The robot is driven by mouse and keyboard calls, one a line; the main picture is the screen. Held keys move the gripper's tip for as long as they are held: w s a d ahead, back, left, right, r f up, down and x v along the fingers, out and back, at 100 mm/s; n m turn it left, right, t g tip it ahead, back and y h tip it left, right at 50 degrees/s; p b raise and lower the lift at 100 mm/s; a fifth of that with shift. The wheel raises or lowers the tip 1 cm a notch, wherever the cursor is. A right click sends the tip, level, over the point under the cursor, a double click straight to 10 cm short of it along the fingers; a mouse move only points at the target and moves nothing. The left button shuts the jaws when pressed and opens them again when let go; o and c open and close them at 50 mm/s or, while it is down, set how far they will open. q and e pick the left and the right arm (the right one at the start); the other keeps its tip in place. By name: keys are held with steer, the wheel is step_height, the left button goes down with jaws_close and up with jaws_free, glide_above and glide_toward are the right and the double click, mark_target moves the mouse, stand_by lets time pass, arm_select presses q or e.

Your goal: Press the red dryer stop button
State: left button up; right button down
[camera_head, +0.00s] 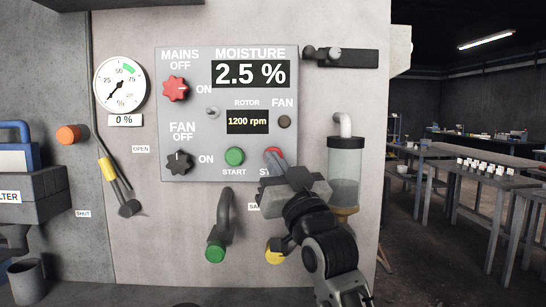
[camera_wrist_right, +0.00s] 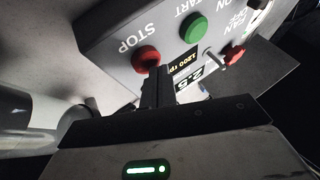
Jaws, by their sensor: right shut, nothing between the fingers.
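The red stop button (camera_head: 274,153) is at the lower right of the grey control panel (camera_head: 205,110), partly hidden behind my right gripper (camera_head: 276,163) in the head view. My left gripper is not in view.
The green start button (camera_head: 235,156) is left of the stop button. A black fan knob (camera_head: 178,162) and red mains knob (camera_head: 175,88) are further left. The displays read 2.5 % and 1200 rpm. A glass cylinder (camera_head: 345,165) stands close right of my gripper.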

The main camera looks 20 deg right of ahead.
steer(key=shift+s+a, duration=0.15)
steer(key=shift+s, duration=0.35)
steer(key=s, duration=0.2)
steer(key=s+a+p, duration=0.1)
steer(key=s, duration=0.2)
steer(key=shift+a, duration=0.2)
steer(key=shift+w, duration=0.1)
stand_by(0.4)
